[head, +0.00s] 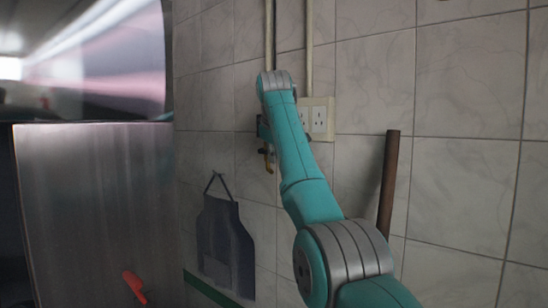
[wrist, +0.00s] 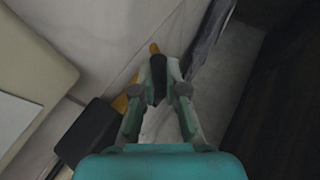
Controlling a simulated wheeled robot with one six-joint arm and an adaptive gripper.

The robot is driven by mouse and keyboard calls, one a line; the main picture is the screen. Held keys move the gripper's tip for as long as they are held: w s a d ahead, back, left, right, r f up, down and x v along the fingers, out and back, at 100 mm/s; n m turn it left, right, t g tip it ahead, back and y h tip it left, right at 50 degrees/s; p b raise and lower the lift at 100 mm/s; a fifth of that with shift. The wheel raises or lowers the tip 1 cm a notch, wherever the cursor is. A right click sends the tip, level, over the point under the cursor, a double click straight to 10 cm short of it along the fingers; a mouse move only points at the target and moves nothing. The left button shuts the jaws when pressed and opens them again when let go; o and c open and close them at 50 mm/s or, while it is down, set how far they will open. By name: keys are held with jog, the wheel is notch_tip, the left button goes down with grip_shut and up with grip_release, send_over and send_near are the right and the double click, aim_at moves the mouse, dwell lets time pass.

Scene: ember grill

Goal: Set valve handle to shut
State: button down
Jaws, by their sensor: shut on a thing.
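The valve is on the tiled wall; a brass-coloured part of it (head: 268,160) shows below my arm in the head view. In the wrist view, an orange-yellow part (wrist: 153,48) shows just beyond the fingertips, and more of that colour shows to the left of the fingers. My gripper (wrist: 160,72) is shut on a dark piece (wrist: 158,80), which looks like the valve handle. My arm hides most of the gripper and the valve in the head view. I cannot tell the handle's exact angle.
A double wall socket (head: 319,118) is close on the right of my arm. Pipes (head: 309,45) run up the wall. A dark apron (head: 225,240) hangs below. A brown pole (head: 388,185) leans at right. A metal cabinet (head: 95,200) with a red piece (head: 133,286) stands at left.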

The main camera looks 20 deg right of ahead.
jog(key=shift+r+g, duration=0.15)
jog(key=shift+g, duration=0.15)
dwell(0.5)
jog(key=c, duration=1.5)
grip_release()
jog(key=shift+a, duration=0.1)
jog(key=v, duration=1.2)
jog(key=shift+a, duration=0.1)
